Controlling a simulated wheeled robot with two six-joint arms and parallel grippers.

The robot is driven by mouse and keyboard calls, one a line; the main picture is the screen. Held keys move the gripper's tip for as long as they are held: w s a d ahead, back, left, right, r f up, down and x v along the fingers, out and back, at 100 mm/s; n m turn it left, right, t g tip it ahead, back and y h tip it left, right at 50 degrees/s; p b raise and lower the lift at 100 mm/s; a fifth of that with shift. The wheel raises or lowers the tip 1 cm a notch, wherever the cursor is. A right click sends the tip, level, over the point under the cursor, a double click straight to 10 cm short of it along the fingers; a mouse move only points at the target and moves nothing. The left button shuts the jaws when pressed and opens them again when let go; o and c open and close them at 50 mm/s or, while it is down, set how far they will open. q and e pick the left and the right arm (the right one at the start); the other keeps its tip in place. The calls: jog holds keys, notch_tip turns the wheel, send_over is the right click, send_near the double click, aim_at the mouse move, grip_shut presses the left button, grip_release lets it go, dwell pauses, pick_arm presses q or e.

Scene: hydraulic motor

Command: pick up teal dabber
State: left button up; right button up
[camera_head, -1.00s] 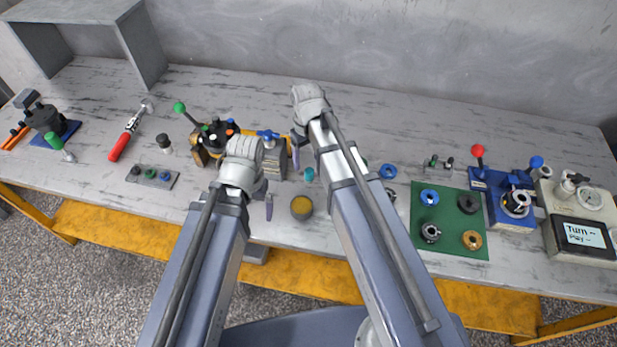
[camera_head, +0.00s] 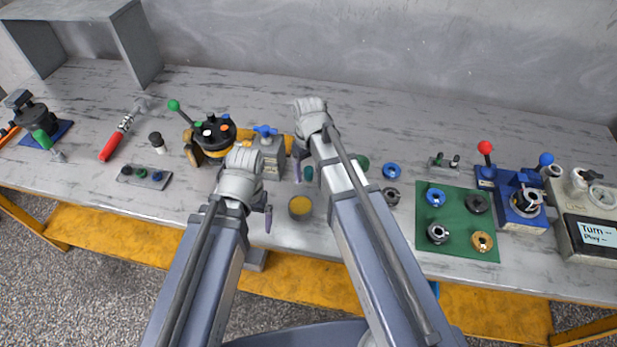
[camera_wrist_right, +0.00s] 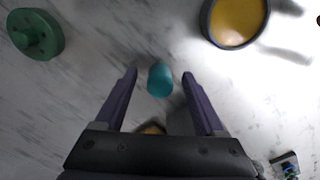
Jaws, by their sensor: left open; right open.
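The teal dabber (camera_head: 308,174) stands on the grey workbench, close to my right gripper (camera_head: 302,170) in the head view. In the right wrist view the teal dabber (camera_wrist_right: 160,80) shows as a small rounded cylinder just beyond and between the two open purple fingertips of my right gripper (camera_wrist_right: 160,73). The fingers do not touch it. My left gripper (camera_head: 262,212) is open and empty near the bench's front edge, to the left of the yellow-filled round container. Its fingers are partly hidden by its own wrist.
A dark round container with yellow content (camera_head: 300,207) stands just in front of the dabber. A green round part (camera_head: 361,162) lies to the right, partly behind my right arm. A black-topped fixture (camera_head: 213,133) and a grey block with a blue handle (camera_head: 268,150) stand to the left.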

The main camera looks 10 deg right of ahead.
jog(key=shift+c, duration=0.3)
grip_shut()
pick_arm(q)
jog(key=shift+r, duration=0.1)
pick_arm(e)
jog(key=shift+r, duration=0.15)
